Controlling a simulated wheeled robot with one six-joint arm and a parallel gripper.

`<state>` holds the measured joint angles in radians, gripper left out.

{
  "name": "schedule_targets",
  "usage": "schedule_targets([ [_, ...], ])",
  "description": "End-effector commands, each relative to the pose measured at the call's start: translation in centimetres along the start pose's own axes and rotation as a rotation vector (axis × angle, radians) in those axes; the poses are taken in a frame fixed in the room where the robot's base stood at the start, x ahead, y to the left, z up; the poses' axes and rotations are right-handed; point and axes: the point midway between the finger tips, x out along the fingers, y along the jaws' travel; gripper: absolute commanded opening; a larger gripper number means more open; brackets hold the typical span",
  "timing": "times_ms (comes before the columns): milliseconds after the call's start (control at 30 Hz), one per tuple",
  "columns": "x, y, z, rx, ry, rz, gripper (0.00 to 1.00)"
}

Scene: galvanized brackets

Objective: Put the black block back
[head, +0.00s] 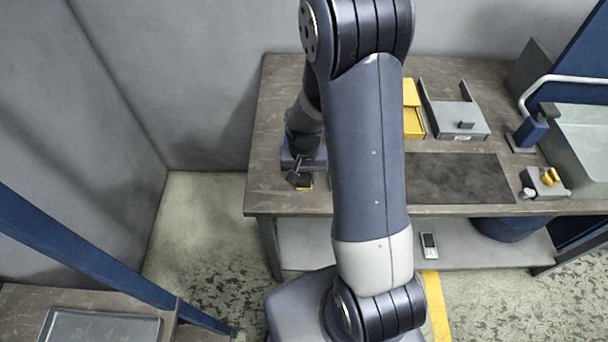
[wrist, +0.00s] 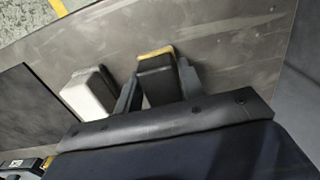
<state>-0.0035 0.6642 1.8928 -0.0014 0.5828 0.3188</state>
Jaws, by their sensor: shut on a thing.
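The black block (wrist: 158,82) has a yellow strip along its far end and sits between the two fingers of my gripper (wrist: 157,84) in the wrist view. The fingers are shut on its sides. In the head view my gripper (head: 301,180) is low over the left front part of the workbench (head: 275,190), with a bit of the block (head: 306,187) showing. I cannot tell whether the block touches the bench top. A white block (wrist: 88,94) lies close to the left of my gripper in the wrist view; my arm hides that spot in the head view.
A dark mat (head: 460,178) lies right of my arm. Behind it are a yellow container (head: 412,120) and a grey box (head: 457,118). A small fixture with yellow knobs (head: 545,182) and a basin (head: 585,140) are at right. A handheld device (head: 429,245) lies on the lower shelf.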

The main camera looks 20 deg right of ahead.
Motion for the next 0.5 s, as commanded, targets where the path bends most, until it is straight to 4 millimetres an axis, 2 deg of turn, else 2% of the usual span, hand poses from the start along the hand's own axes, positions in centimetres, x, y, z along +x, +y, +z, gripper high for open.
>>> schedule_targets([
  [33, 0.36, 0.00, 0.00, 0.000, 0.000, 0.000, 0.16],
  [67, 0.33, 0.00, 0.00, 0.000, 0.000, 0.000, 0.38],
  [100, 0.21, 0.00, 0.00, 0.000, 0.000, 0.000, 0.42],
  [300, 0.19, 0.00, 0.00, 0.000, 0.000, 0.000, 0.58],
  [500, 0.18, 0.00, 0.00, 0.000, 0.000, 0.000, 0.59],
])
